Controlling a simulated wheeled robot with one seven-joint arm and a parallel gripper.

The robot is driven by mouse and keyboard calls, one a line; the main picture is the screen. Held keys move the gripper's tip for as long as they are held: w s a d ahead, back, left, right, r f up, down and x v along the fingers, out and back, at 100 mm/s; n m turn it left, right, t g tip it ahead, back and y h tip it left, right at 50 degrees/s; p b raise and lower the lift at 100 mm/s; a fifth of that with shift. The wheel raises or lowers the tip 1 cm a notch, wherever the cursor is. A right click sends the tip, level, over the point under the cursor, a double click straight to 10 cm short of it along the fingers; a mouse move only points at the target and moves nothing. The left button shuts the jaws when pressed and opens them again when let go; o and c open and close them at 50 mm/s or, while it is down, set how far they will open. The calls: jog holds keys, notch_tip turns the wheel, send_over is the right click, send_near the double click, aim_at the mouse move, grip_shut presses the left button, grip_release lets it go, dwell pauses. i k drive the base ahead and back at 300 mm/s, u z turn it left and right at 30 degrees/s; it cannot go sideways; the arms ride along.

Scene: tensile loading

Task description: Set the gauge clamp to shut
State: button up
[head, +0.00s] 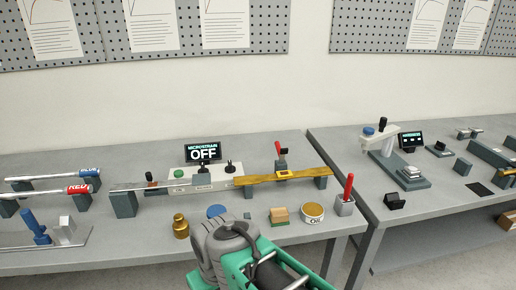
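A small clamp with a red lever (279,149), which looks like the gauge clamp, stands on the left bench behind a brass-coloured strip (252,180). Its red lever points up, leaning slightly left. A yellow piece (284,174) sits on the strip just in front of the clamp; whether the clamp touches it is too small to tell. A grey unit (203,179) with a dark display reading "MICROSTRAIN OFF" (203,153) stands to its left. Green and grey parts of my arm show at the bottom centre, in front of the bench. My gripper's fingers are not visible.
In front of the strip stand a brass weight (181,226), a blue disc (217,211), a wood-topped block (279,215), a round tin (313,212) and a red-handled tool in a grey holder (345,198). Rods on supports lie left. A second bench (430,208) stands right, across a gap.

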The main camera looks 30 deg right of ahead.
aim_at(282, 153)
jog(key=u, duration=2.85)
jog(key=k, duration=0.9)
jog(key=z, duration=1.6)
jog(key=i, duration=0.5)
jog(key=u, duration=0.05)
